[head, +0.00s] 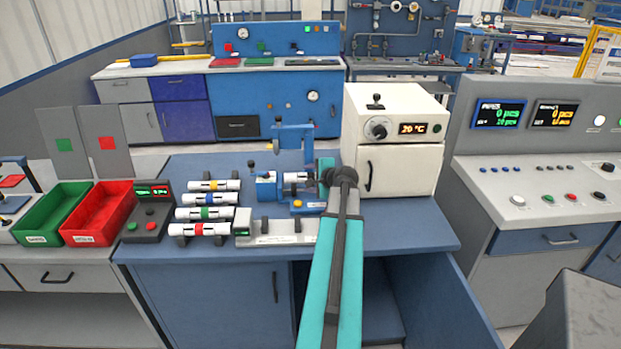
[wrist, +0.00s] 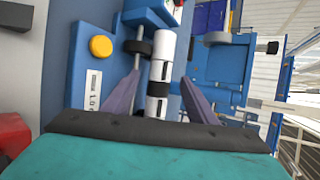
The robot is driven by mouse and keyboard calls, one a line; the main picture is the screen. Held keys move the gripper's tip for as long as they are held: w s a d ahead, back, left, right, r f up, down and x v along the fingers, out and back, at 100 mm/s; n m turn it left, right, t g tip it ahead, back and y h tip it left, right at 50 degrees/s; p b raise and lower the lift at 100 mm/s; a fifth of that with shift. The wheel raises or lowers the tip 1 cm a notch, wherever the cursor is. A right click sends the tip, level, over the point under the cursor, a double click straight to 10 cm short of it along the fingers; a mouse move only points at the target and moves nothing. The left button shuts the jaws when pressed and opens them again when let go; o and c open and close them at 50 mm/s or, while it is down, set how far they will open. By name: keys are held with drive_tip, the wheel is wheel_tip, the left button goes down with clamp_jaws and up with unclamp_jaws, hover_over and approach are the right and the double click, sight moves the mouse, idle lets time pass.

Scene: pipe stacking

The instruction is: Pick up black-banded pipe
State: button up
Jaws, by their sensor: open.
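The black-banded pipe (wrist: 161,72) is white with a black band and lies between my fingers in the wrist view. In the head view its white end (head: 293,177) shows in the blue clamp fixture (head: 266,187), with the rest hidden by my gripper. My gripper (wrist: 161,78) is open, one finger on each side of the pipe near the black band; I cannot tell whether either finger touches it. In the head view my gripper (head: 322,178) is at the right side of the fixture.
Several banded white pipes (head: 207,199) lie on holders to the left. A green bin (head: 52,213) and a red bin (head: 98,212) stand further left. A white oven-like box (head: 396,140) stands close on the right. The fixture has a yellow button (wrist: 101,46).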

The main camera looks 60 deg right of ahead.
sight(306, 177)
drive_tip(key=shift+p+x, duration=0.5)
drive_tip(key=shift+x, duration=1.35)
drive_tip(key=c, duration=1.2)
drive_tip(key=shift+o, duration=0.2)
drive_tip(key=shift+r, duration=0.15)
drive_tip(key=shift+r+b, duration=0.8)
drive_tip(key=shift+r, duration=4.1)
